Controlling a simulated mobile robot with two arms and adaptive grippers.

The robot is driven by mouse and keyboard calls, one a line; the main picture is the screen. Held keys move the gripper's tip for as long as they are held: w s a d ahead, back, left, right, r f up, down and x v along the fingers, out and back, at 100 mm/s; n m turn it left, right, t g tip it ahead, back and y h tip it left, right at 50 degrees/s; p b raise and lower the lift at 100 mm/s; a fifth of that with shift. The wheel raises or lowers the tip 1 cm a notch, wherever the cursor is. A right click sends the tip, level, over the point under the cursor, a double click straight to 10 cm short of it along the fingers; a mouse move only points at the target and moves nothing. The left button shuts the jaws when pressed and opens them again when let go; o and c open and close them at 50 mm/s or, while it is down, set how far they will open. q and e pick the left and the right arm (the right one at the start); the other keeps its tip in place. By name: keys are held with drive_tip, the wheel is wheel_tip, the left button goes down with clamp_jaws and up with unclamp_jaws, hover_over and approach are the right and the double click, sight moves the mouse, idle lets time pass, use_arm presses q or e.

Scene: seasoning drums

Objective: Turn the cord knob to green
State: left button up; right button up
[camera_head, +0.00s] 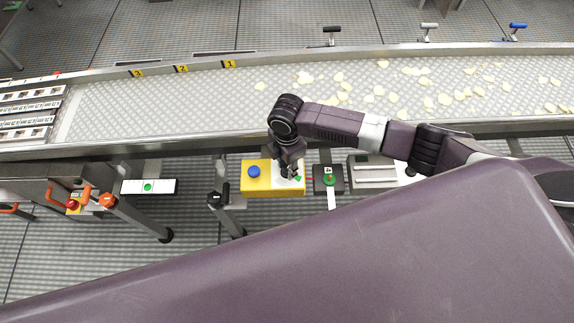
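My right arm comes in from the right across the conveyor. My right gripper (289,172) points down over the right part of a yellow control box (257,186). The box has a blue round button (254,172) on its left and a pale area with a green mark (298,178) at its right, partly hidden by the gripper. Which of these is the cord knob, and whether the fingers touch anything, I cannot tell. My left gripper is out of view.
The conveyor (190,105) with scattered yellow chips runs behind the boxes. A grey box (376,160) stands to the right of the black box. A white panel with a green button (148,187) is at left, near orange-handled levers (108,200). My purple body fills the foreground.

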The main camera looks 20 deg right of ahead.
clamp_jaws()
drive_tip(key=shift+r+m+p, duration=0.2)
drive_tip(key=shift+m+p, duration=1.4)
drive_tip(key=shift+m, duration=0.3)
drive_tip(key=m+p, duration=0.2)
drive_tip(key=m, duration=0.2)
drive_tip(key=shift+m+p, duration=0.3)
drive_tip(key=shift+p, duration=0.05)
drive_tip(key=m, duration=0.2)
drive_tip(key=shift+f+m+p, duration=0.15)
drive_tip(key=shift+m+p, duration=0.15)
drive_tip(key=m, duration=0.4)
drive_tip(key=shift+w+m, duration=0.1)
drive_tip(key=shift+m, duration=0.3)
drive_tip(key=o, duration=0.5)
unclamp_jaws()
